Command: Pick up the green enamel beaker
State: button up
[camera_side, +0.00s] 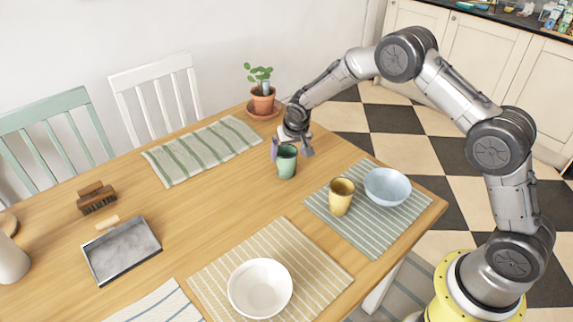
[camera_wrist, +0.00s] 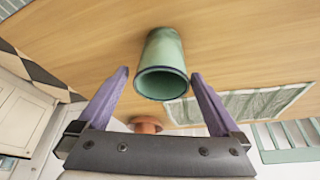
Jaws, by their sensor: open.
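The green enamel beaker (camera_side: 287,165) stands upright on the wooden table, towards its far edge. In the wrist view the beaker (camera_wrist: 163,62) shows its open mouth and dark rim, just ahead of my fingertips and roughly centred between them. My gripper (camera_side: 292,149) is at the beaker, with its fingers apart on either side of the upper part. In the wrist view my gripper (camera_wrist: 159,76) is open, with purple fingers and nothing held. I cannot tell exactly how far the fingertips reach past the rim.
A yellow cup (camera_side: 341,197) and a blue bowl (camera_side: 387,186) stand on a striped mat to the right. A potted plant (camera_side: 263,97) is close behind my gripper. A white bowl (camera_side: 259,288), brush (camera_side: 96,197) and dustpan (camera_side: 121,250) are farther off. Bare table surrounds the beaker.

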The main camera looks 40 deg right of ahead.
aim_at(285, 152)
jog(key=shift+x, duration=3.1)
jog(key=shift+w+a, duration=0.1)
jog(key=shift+a, duration=0.05)
jog(key=c, duration=1.2)
jog(key=shift+r, duration=0.1)
jog(key=shift+c, duration=0.2)
jog(key=shift+r, duration=0.55)
notch_tip(285, 152, up, 2)
jog(key=shift+r, duration=0.2)
jog(key=s+r, duration=0.4)
jog(key=shift+a+r, duration=0.1)
jog(key=shift+r, duration=0.25)
jog(key=s+r, duration=0.4)
jog(key=s, duration=0.6)
jog(key=shift+a+r, duration=0.25)
jog(key=shift+r, duration=0.15)
